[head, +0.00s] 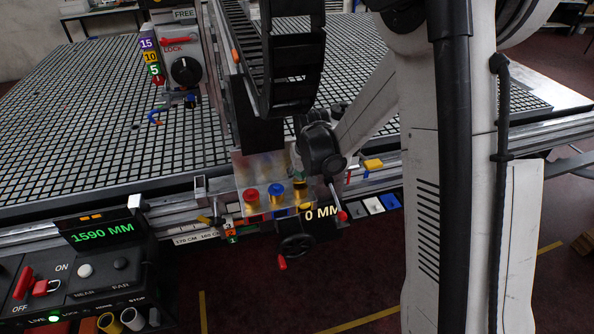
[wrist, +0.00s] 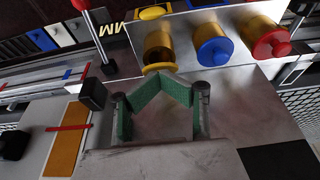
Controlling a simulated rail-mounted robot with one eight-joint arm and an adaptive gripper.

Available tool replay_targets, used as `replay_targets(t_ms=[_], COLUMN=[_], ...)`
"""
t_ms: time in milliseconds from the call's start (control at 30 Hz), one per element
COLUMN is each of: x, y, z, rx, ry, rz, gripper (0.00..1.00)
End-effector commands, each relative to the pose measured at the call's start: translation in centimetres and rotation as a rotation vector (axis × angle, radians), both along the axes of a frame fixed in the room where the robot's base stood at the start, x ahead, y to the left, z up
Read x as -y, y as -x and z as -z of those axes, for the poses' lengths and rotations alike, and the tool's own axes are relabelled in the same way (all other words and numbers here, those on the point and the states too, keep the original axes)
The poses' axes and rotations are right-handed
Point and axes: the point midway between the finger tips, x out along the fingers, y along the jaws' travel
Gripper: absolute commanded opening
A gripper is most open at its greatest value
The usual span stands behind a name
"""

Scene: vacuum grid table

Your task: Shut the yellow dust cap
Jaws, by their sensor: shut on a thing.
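The yellow dust cap (wrist: 160,68) shows nearly edge-on in the wrist view, at the lower rim of a brass port (wrist: 156,45). The port's dark mouth is open and the cap is swung down from it. My gripper (wrist: 159,76) has its green-padded fingers brought together at the cap's edge, shut on it. The hidden part of the cap between the tips cannot be made out. In the head view the brass port (head: 301,188) is at the right end of the row, and my arm hides the fingers.
Beside it stand ports with a closed blue cap (wrist: 217,52) and a closed red cap (wrist: 272,43). A red-knobbed lever (wrist: 97,35) rises close by on the left in the wrist view. A black handwheel (head: 296,245) sits below the ports. The grid table (head: 90,120) lies behind.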

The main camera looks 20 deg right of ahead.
Motion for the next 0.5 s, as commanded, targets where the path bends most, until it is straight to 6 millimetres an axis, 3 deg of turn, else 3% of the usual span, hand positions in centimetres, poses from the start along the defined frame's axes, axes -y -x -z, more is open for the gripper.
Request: replay_targets(t_ms=[500], x=[0.02], y=[0.91], z=[1.09], rx=[0.002], ry=[0.0], rz=[0.0], gripper=[0.0])
